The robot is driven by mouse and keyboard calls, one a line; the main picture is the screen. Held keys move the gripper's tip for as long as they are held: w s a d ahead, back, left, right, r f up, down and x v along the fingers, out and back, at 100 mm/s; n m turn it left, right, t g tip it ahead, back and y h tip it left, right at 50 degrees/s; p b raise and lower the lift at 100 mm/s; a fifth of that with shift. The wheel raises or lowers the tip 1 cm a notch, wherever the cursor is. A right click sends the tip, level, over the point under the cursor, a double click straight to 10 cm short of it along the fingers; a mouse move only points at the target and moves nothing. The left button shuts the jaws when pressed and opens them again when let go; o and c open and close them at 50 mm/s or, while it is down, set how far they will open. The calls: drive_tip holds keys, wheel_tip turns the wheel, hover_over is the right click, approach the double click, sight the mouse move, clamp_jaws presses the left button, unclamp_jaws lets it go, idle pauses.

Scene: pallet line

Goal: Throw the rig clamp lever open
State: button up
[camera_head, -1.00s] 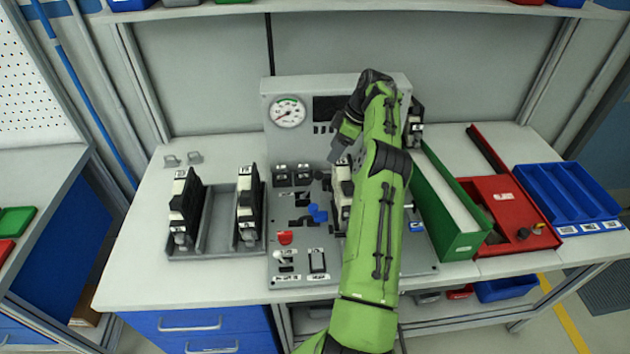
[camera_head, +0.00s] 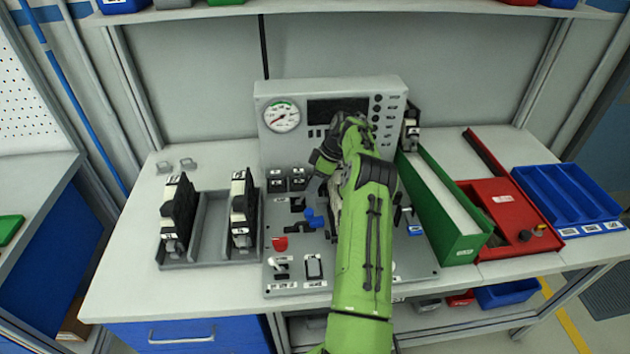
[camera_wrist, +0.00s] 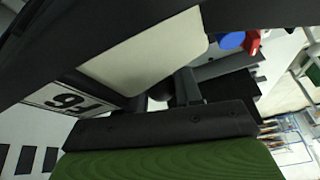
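The test rig (camera_head: 420,262) stands in the middle of the bench, with a gauge and dark screen on its upright panel. A blue handle (camera_head: 315,219) and a red knob (camera_head: 280,243) stick up from its deck. No label tells me which belongs to the clamp lever. My gripper (camera_head: 322,172) is over the deck, above and just right of the blue handle, apart from it. My arm hides the deck behind it. In the wrist view a pale block with a printed label (camera_wrist: 68,100) is very close, and the blue handle (camera_wrist: 231,41) shows at upper right. The fingertips are not clear.
A grey rack (camera_head: 212,225) with black-and-white modules stands left of the rig. A green bin (camera_head: 470,246), a red tray (camera_head: 515,220) and a blue bin (camera_head: 570,195) stand to the right. The bench's left front is clear.

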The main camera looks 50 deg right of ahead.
clamp_jaws()
drive_tip(key=shift+w+a+r, duration=0.1)
drive_tip(key=shift+w+a+r+g+h+p, duration=0.15)
drive_tip(key=shift+w+a+r+g+h, duration=0.15)
drive_tip(key=shift+a+g+h, duration=0.15)
drive_tip(key=shift+w+a+r+g+h+p, duration=0.15)
drive_tip(key=shift+w+a+g+h, duration=0.2)
drive_tip(key=shift+h, duration=0.1)
drive_tip(key=w+a+f+g+h+p, duration=0.1)
drive_tip(key=w+a+g+h+p, duration=0.2)
drive_tip(key=w+a+h+p, duration=0.1)
drive_tip(key=shift+w+a+g+h, duration=0.35)
drive_tip(key=shift+w+a, duration=0.3)
drive_tip(key=shift+a, duration=0.55)
drive_tip(key=o, duration=0.5)
unclamp_jaws()
